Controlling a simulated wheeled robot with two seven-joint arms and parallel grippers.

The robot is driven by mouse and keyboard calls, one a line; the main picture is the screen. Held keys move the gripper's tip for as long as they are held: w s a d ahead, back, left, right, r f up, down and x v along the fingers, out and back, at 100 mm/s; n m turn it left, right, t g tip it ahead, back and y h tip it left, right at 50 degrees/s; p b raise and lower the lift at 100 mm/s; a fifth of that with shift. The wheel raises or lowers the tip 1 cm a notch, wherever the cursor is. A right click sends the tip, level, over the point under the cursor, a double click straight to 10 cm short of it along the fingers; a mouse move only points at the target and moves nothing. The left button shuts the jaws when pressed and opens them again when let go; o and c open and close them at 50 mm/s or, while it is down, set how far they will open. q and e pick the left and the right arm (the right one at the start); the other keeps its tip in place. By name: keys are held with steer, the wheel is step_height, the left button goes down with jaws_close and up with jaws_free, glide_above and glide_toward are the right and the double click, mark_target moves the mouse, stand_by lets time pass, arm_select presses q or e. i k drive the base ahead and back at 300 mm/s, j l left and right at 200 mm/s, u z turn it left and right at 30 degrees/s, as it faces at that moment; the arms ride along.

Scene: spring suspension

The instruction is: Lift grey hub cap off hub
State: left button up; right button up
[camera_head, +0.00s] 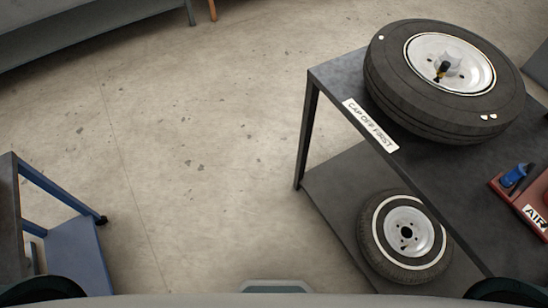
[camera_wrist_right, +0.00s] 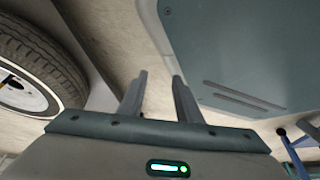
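A black tyre (camera_head: 395,85) lies flat on the dark table at upper right in the head view. My left gripper is in neither view.
The dark table (camera_head: 335,73) carries a "CAP OFF FIRST" label (camera_head: 370,125) and a red tray (camera_head: 512,198) with a blue item. A whitewall wheel (camera_head: 372,245) sits on its lower shelf. A blue cart (camera_head: 72,255) stands at lower left. The middle floor is clear.

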mark_target(454, 56)
steer(key=i+j+z, duration=0.1)
steer(key=z, duration=0.3)
steer(key=i+j+z, duration=0.15)
steer(key=i+z, duration=0.2)
steer(key=i+j+z, duration=0.15)
steer(key=z, duration=0.25)
steer(key=i+j+z, duration=0.15)
steer(key=j+z, duration=0.25)
steer(key=i+j+z, duration=0.4)
steer(key=k+j, duration=0.05)
steer(key=k, duration=0.05)
